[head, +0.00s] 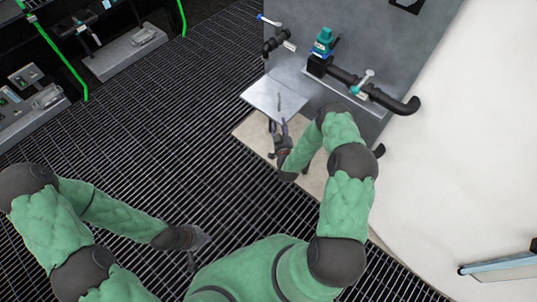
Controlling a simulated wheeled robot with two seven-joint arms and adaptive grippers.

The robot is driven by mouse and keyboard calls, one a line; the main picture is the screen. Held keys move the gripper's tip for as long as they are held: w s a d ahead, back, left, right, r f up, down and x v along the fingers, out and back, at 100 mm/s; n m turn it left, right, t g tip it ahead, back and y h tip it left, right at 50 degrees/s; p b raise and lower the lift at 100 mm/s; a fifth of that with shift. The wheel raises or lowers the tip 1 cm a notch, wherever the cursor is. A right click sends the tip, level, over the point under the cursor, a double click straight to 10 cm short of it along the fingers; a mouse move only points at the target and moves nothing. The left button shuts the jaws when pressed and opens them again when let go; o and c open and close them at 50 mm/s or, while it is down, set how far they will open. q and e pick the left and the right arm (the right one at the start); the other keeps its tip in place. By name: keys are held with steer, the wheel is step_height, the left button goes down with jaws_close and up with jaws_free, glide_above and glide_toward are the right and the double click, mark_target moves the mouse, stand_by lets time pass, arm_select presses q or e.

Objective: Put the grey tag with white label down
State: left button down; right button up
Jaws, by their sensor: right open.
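My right gripper (278,127) is open at the near edge of a light metal shelf (262,92) below the pipework. A small, thin grey piece (279,102) shows on the shelf just beyond its fingertips. It may be the grey tag, but it is too small to make out a white label. I cannot tell whether a finger touches it. My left gripper (192,262) hangs low over the dark grating, far from the shelf. Its fingers are too small and dark to read.
Black pipes with a teal valve actuator (323,40) and a lever valve (365,80) run along the grey panel (370,35) behind the shelf. Grey equipment (125,50) stands at the upper left. The dark grating (150,130) between is clear.

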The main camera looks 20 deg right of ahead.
steer(key=s+a+f+n+g+y, duration=0.1)
steer(key=s+a+f+g+y, duration=0.25)
steer(key=a, duration=0.45)
steer(key=s+a+f+g+y, duration=0.25)
steer(key=s+a+g, duration=0.2)
steer(key=a, duration=0.25)
steer(key=s+a+r+g+y, duration=0.1)
steer(key=s+a+g, duration=0.2)
steer(key=s, duration=0.8)
steer(key=s+a+r+g+y, duration=0.2)
steer(key=s+a+g, duration=0.2)
steer(key=s+a, duration=0.3)
steer(key=s, duration=0.4)
steer(key=shift+r+n+g+y, duration=0.3)
steer(key=shift+n, duration=0.1)
steer(key=shift+r, duration=0.1)
steer(key=shift+r+p, duration=0.7)
steer(key=shift+p, duration=0.15)
